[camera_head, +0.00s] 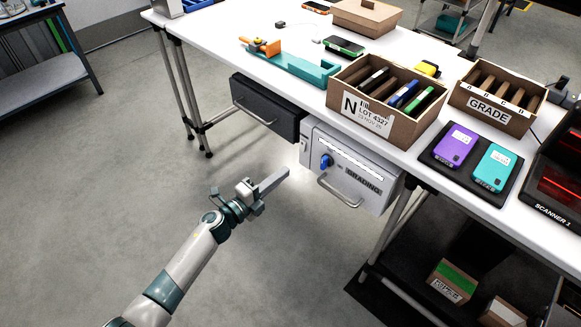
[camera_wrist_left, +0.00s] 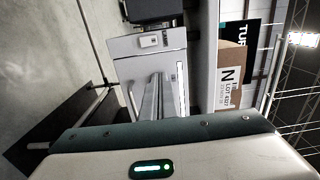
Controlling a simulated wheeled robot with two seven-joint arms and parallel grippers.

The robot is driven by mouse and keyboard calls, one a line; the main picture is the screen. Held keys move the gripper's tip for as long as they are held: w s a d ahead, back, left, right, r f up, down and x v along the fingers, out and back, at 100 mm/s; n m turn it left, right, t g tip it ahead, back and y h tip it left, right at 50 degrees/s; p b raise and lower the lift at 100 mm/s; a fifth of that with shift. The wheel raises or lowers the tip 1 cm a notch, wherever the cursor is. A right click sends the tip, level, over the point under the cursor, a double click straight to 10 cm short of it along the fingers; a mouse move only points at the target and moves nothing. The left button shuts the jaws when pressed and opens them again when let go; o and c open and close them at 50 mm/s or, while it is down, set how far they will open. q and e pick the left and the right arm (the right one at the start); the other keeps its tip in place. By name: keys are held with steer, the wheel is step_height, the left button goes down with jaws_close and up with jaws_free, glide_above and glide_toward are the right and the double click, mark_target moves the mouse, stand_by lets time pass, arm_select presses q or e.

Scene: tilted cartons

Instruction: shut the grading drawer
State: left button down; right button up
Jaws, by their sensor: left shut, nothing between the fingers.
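The grading drawer (camera_head: 374,198) is a light grey unit under the table's front edge, with a "GRADING" label, a bar handle (camera_head: 338,193) and a blue knob (camera_head: 325,161). I cannot tell how far its front stands out. My left gripper (camera_head: 283,174) is in front of the drawer and to its left, apart from it in the head view. Its fingers are shut and empty. In the left wrist view the fingers (camera_wrist_left: 153,98) point towards the grey drawer unit (camera_wrist_left: 130,70) and hide part of it. My right gripper is in no view.
A dark drawer (camera_head: 265,108) with a handle hangs left of the grading drawer. On the white table (camera_head: 225,30) stand the "N" lot carton (camera_head: 400,122), the GRADE carton (camera_head: 488,112) and a black tray (camera_head: 468,178) with two devices. Floor is clear around my left arm.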

arm_select(q)
steer(key=s+a+f+n+g+y+p, duration=0.1)
steer(key=s+a+f+n+y, duration=0.55)
steer(key=f, duration=0.55)
steer(key=s+a+f+n+y, duration=0.3)
steer(key=s+a+f+n, duration=0.4)
steer(key=s+f+n, duration=0.4)
steer(key=s+a+f+n+g+y, duration=0.1)
steer(key=s+a+f+n+g, duration=0.1)
steer(key=s+f, duration=0.5)
steer(key=s+a+f+n+g+y, duration=0.1)
steer(key=s+f+n+g, duration=0.3)
steer(key=s+f, duration=0.4)
steer(key=s+n, duration=0.1)
steer(key=s, duration=0.6)
steer(key=shift+a+p, duration=0.3)
steer(key=shift+a, duration=0.05)
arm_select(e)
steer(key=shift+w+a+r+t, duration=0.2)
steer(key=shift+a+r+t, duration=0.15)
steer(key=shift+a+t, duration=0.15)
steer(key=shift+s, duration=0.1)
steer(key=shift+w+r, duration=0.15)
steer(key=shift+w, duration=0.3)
